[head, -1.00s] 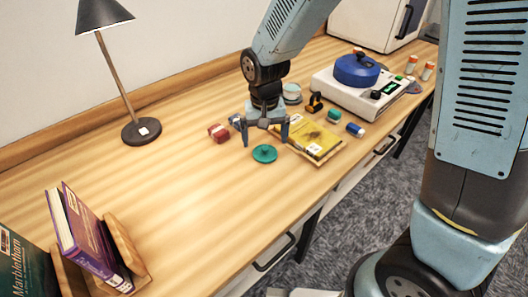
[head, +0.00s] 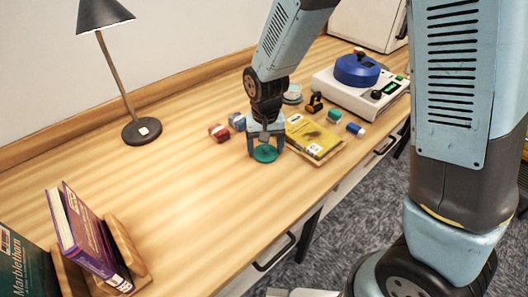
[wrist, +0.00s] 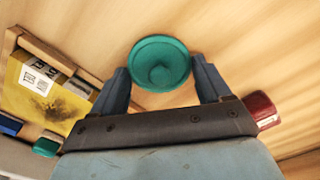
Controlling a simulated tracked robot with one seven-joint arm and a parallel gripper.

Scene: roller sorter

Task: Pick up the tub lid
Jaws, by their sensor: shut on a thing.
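The tub lid is a round green disc with a raised knob; in the head view the tub lid (head: 265,154) is at the wooden desk's middle. My gripper (head: 265,150) is low over the desk, with its fingers on either side of the lid. In the wrist view the lid (wrist: 159,64) lies between the fingertips of my gripper (wrist: 160,78), which are shut on it. Whether the lid is clear of the desk cannot be told.
A red block (head: 219,133) and a blue block (head: 238,121) lie to the left and behind. A white scale-like device (head: 362,92) with a blue pot stands farther right.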

